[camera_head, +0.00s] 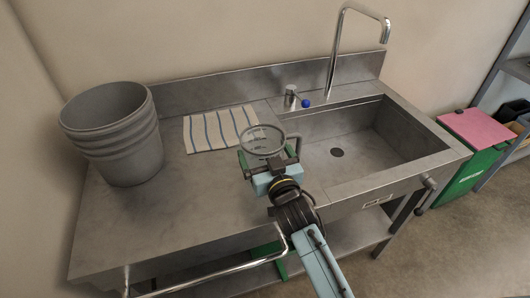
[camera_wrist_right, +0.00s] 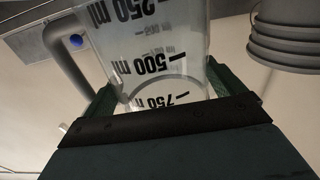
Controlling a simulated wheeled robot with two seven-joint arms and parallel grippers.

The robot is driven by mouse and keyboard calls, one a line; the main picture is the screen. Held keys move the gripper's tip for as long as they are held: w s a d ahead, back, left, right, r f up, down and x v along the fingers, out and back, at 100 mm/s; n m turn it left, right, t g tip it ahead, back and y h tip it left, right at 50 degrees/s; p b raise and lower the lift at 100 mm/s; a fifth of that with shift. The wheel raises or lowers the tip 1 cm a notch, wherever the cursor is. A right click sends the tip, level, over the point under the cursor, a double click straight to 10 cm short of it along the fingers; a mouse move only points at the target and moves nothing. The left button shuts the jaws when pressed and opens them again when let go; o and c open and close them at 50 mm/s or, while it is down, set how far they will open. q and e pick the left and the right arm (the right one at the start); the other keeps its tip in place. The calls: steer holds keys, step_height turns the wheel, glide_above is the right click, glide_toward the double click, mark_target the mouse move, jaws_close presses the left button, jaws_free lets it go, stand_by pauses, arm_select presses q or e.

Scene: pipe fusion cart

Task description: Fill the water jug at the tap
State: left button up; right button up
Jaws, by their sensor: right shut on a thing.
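The clear water jug (camera_head: 262,139) is in my right gripper (camera_head: 266,162), above the steel counter and left of the sink. In the right wrist view the jug (camera_wrist_right: 150,50) stands between the green finger pads, with black 250, 500 and 750 ml marks. I see no water in it. The tap (camera_head: 333,50) rises behind the sink basin (camera_head: 360,150), its spout curving to the right, with no stream visible. A tap lever with a blue knob (camera_head: 305,103) stands left of the tap's base. The jug is apart from the spout. My left gripper is out of view.
A grey bucket (camera_head: 115,135) stands at the counter's left end. A striped cloth (camera_head: 219,128) lies flat behind the jug. A green bin with a pink lid (camera_head: 475,130) and a shelf are at the right. The basin is empty, with a drain.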

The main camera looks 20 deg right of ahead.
stand_by(0.3)
steer(key=o, duration=0.9)
steer(key=shift+o, duration=0.2)
steer(key=shift+s, duration=0.1)
steer(key=s, duration=1.3)
steer(key=shift+d, duration=0.2)
steer(key=shift+s, duration=0.15)
